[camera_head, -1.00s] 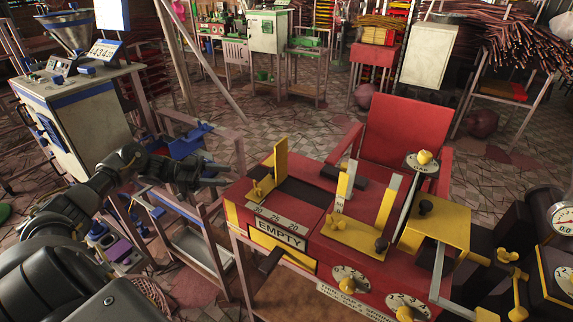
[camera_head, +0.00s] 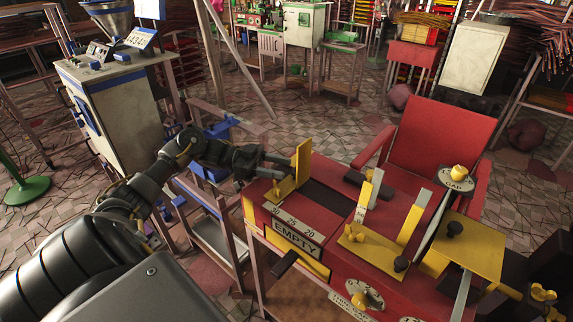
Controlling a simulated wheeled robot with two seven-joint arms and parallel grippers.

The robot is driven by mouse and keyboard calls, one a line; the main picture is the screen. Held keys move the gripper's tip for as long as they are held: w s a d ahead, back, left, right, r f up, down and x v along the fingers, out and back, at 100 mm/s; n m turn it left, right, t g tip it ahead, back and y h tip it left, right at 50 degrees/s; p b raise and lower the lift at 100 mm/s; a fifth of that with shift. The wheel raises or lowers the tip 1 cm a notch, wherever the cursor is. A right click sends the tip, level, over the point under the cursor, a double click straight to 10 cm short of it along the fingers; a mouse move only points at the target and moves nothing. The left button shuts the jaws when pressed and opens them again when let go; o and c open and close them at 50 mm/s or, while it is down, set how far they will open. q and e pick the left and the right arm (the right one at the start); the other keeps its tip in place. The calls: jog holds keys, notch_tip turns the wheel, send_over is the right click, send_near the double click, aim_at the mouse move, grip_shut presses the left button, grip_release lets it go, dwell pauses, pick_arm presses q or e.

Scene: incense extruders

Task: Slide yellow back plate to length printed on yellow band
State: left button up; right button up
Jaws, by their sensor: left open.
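The yellow back plate (camera_head: 303,163) stands upright at the left end of a dark slot in the red machine's top. A yellow foot with a small knob (camera_head: 277,190) is at its base. A pale scale (camera_head: 292,221) with 30, 25 and 20 lies in front of the slot; the plate is near the 30 end. A yellow band (camera_head: 316,267) runs along the machine's front under an EMPTY sign (camera_head: 296,239), with no length readable on it. My left gripper (camera_head: 270,167) is open beside the plate's left side; contact cannot be told. My right gripper is out of view.
Yellow uprights (camera_head: 412,224) and a yellow bed (camera_head: 372,246) stand right of the slot. A red chair (camera_head: 443,145) is behind the machine. A grey-white cabinet with a hopper (camera_head: 120,110) stands at left, and a metal-framed stand (camera_head: 212,240) sits left of the machine.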

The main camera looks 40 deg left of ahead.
pick_arm(q)
jog(key=shift+x, duration=1.35)
jog(key=shift+c, duration=0.5)
grip_shut()
